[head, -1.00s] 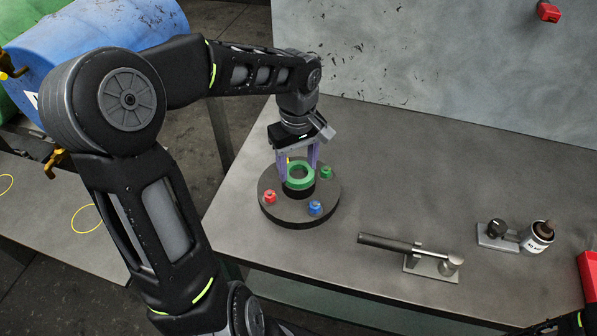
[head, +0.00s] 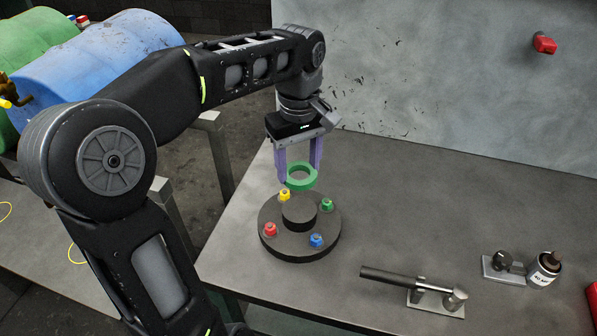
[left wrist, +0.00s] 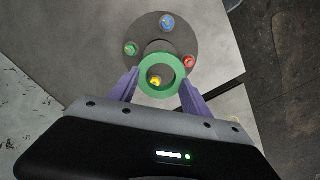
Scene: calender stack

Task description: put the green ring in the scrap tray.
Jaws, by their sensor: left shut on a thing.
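The green ring (head: 301,177) is held between the purple fingers of my left gripper (head: 300,172), raised above the round dark base (head: 270,245). The gripper is shut on it. In the left wrist view the ring (left wrist: 161,92) sits between the two fingertips (left wrist: 161,88), with the yellow knob showing through its hole. The base has a raised black centre post (head: 299,212), which is bare. The right gripper is not in view. I see nothing I can surely call the scrap tray; a red object (head: 592,302) is cut off at the right edge.
Around the post stand yellow (head: 285,195), red (head: 270,230), blue (head: 316,241) and green (head: 327,205) knobs. A dark-handled tool on a plate (head: 436,299) and a labelled can (head: 544,269) stand to the right. The table (head: 400,200) between them is clear.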

